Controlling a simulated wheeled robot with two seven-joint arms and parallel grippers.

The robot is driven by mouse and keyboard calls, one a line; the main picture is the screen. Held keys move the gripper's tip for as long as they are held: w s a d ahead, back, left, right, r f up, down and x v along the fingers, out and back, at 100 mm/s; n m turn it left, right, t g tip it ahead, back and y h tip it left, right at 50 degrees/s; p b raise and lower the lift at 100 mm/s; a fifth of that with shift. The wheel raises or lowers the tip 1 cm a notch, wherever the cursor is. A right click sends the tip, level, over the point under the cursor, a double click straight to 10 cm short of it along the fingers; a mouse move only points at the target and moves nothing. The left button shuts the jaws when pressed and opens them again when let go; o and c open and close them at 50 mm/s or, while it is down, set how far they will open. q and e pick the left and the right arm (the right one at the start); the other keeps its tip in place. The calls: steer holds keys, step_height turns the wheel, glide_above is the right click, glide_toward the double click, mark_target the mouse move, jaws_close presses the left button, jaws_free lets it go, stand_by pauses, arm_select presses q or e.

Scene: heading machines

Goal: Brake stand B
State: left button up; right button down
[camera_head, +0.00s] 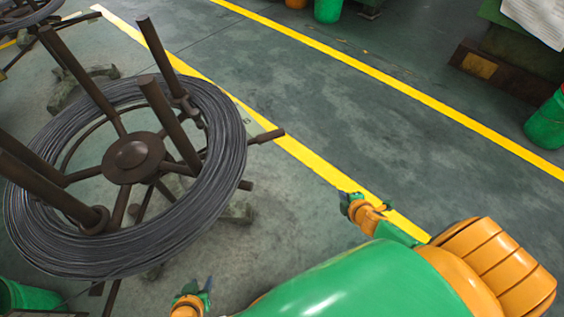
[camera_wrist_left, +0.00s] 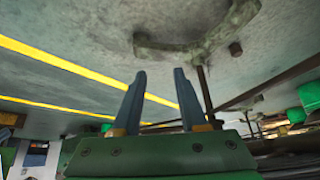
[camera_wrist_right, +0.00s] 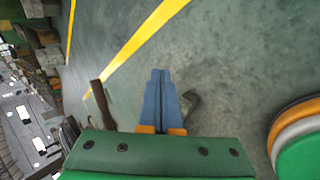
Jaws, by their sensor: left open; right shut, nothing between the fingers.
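A stand (camera_head: 132,158) with a dark brown hub and upright posts bears a coil of grey wire (camera_head: 225,120) at the left of the head view. A brown bar (camera_head: 268,135) sticks out from its right side; I cannot tell whether it is a brake lever. No label shows which stand is B. My left gripper (camera_head: 208,285) is low in the head view, right of the coil and apart from it; its fingers (camera_wrist_left: 158,85) are open and empty. My right gripper (camera_head: 347,197) is over the floor, right of the stand; its fingers (camera_wrist_right: 160,72) are shut and empty.
Part of another coil (camera_head: 25,15) shows at the top left. A green bucket (camera_head: 28,297) stands at the lower left, another (camera_head: 545,122) at the right edge by a green machine (camera_head: 515,50). Yellow lines (camera_head: 400,85) cross the floor, which is clear between them.

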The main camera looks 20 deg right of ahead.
arm_select(q)
steer(key=w+d+f+t+b, duration=0.1)
steer(key=w+f+t+b, duration=0.1)
steer(key=w+f+b, duration=0.4)
arm_select(e)
steer(key=w+d+f+n+t, duration=0.2)
steer(key=w+f+n+t, duration=0.1)
steer(key=w+f+n, duration=0.3)
arm_select(q)
steer(key=w+r+t+b, duration=0.1)
steer(key=t+b, duration=0.1)
steer(key=b, duration=0.5)
steer(key=w+d+r+t+h+b, duration=0.1)
steer(key=b, duration=0.6)
steer(key=w+r+t+b, duration=0.1)
steer(key=w+t+b, duration=0.1)
steer(key=b, duration=0.4)
steer(key=shift+d+r+t+h+b, duration=0.3)
steer(key=shift+h+b, duration=0.1)
arm_select(e)
steer(key=w+a+r+n+t+y, duration=0.2)
steer(key=w+n, duration=0.3)
steer(key=n, duration=0.3)
steer(key=w+a+r+n+t+y, duration=0.2)
steer(key=w+n, duration=0.3)
steer(key=n, duration=0.4)
steer(key=shift+w+a+r+t+y, duration=0.25)
steer(key=shift+r+t+y, duration=0.1)
steer(key=shift+t+y, duration=0.15)
